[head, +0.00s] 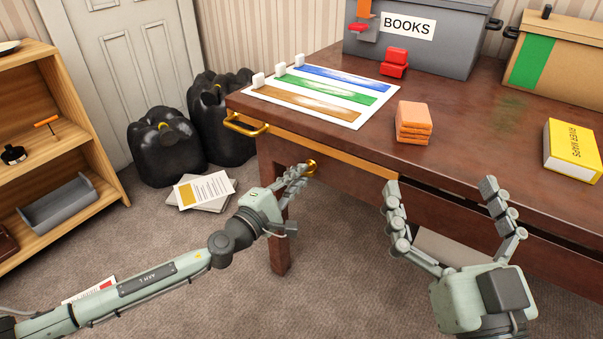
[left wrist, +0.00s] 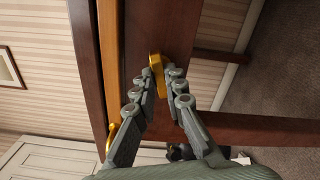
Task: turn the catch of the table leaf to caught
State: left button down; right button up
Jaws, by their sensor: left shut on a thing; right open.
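The catch (head: 311,167) is a small brass knob on the front apron of the dark wood table (head: 330,165), below the light wood edge strip. In the left wrist view the brass catch (left wrist: 156,66) shows between my left fingertips. My left gripper (head: 297,174) is shut on the catch. The table leaf (head: 340,152) appears to be the section at the table's left end, with a brass handle (head: 246,125) at its corner. My right gripper (head: 440,210) is open and empty in front of the table. The catch's exact turn is hard to tell.
Black bags (head: 165,145) and papers (head: 204,190) lie on the floor; a shelf (head: 60,150) stands left.

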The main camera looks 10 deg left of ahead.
pick_arm(q)
jog(key=m+p, duration=0.2)
jog(key=m, duration=0.1)
jog(key=shift+r+m+p, duration=0.1)
jog(key=shift+m+p, duration=0.3)
jog(key=c, duration=1.4)
grip_release()
jog(key=shift+c, duration=0.2)
jog(key=v, duration=0.7)
